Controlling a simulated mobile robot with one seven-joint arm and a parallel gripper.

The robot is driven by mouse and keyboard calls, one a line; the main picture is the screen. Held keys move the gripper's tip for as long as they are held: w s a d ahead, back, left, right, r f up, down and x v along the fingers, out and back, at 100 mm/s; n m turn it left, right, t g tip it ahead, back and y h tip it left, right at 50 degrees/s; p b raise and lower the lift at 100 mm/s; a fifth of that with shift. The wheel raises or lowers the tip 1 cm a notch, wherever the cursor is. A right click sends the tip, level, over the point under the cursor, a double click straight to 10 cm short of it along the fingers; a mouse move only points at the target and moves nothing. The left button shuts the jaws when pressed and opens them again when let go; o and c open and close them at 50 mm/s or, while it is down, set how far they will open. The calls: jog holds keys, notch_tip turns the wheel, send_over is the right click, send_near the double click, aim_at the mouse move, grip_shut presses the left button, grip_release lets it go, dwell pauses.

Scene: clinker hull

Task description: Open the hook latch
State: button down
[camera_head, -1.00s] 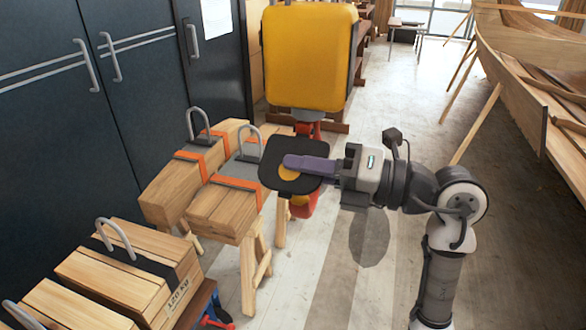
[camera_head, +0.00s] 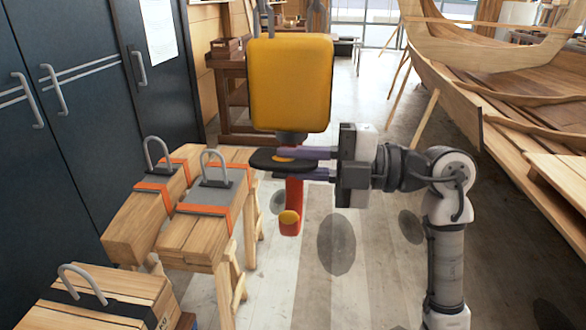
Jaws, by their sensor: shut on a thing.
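A crane hook hangs from a yellow block (camera_head: 290,85) in the middle of the view. Below the block are a red shank and the lower red hook part (camera_head: 292,190), with a small yellow-orange round end (camera_head: 289,218) at the bottom. The fingers and plate hide part of the hook, so I cannot tell how far the latch stands open.
Timber beams (camera_head: 190,230) with orange straps and grey lifting loops rest on trestles at left. A crate of timber (camera_head: 100,300) is at lower left. Dark cabinets (camera_head: 70,110) line the left. A wooden boat hull (camera_head: 490,110) stands at right. Bare floor lies between.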

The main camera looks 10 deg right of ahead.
jog(key=shift+w+d+r+m, duration=0.1)
jog(key=shift+r+m, duration=0.25)
jog(key=shift+m, duration=0.15)
jog(key=shift+w+d+r+m, duration=0.1)
jog(key=shift+r+m, duration=0.2)
jog(key=shift+m, duration=0.2)
jog(key=c, duration=1.5)
grip_release()
jog(key=shift+c, duration=0.2)
jog(key=shift+a, duration=0.1)
jog(key=shift+d+f, duration=0.1)
jog(key=shift+d, duration=0.2)
jog(key=b+v, duration=0.4)
jog(key=v, duration=0.9)
